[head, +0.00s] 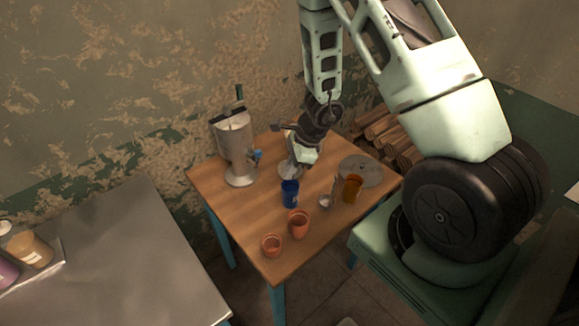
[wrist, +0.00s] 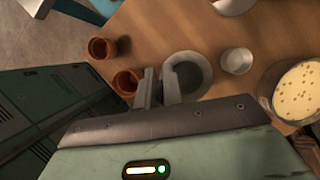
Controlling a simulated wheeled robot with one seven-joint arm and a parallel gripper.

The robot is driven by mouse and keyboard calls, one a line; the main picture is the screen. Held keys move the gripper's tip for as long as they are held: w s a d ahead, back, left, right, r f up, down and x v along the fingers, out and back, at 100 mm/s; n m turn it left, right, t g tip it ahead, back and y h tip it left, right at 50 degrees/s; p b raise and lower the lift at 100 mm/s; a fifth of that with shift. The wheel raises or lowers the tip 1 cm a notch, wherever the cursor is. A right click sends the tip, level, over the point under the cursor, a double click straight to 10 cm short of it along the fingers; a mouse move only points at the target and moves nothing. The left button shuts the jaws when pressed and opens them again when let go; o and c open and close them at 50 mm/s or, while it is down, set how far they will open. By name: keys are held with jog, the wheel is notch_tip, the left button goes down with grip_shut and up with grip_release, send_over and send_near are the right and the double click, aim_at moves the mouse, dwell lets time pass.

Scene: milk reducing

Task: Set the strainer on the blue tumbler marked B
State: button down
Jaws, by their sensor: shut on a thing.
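The blue tumbler (head: 290,194) stands upright on the wooden table in the head view. A small pale mark shows on its side, too small to read. The strainer, a grey rim around dark mesh, shows in the wrist view (wrist: 208,72). My gripper (head: 296,168) is above the table, just behind the blue tumbler in the head view. In the wrist view my gripper (wrist: 158,88) is shut on the strainer at its near edge. I do not see the tumbler in the wrist view. I cannot tell the gap between strainer and tumbler.
Terracotta cups (head: 299,224) (head: 271,246) stand at the table's front. A metal urn (head: 236,150) stands at left. The wrist view shows a white cup (wrist: 237,61) and a bowl of pale, speckled contents (wrist: 300,88).

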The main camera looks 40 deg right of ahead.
aim_at(294, 177)
notch_tip(294, 177, down, 3)
jog(key=shift+b, duration=0.95)
notch_tip(294, 177, down, 3)
jog(key=b, duration=0.3)
jog(key=shift+f+b, duration=0.1)
jog(key=shift+b, duration=0.3)
jog(key=shift+f+b, duration=0.1)
jog(key=shift+b, duration=0.5)
jog(key=c, duration=1)
grip_release()
jog(key=shift+o, duration=0.2)
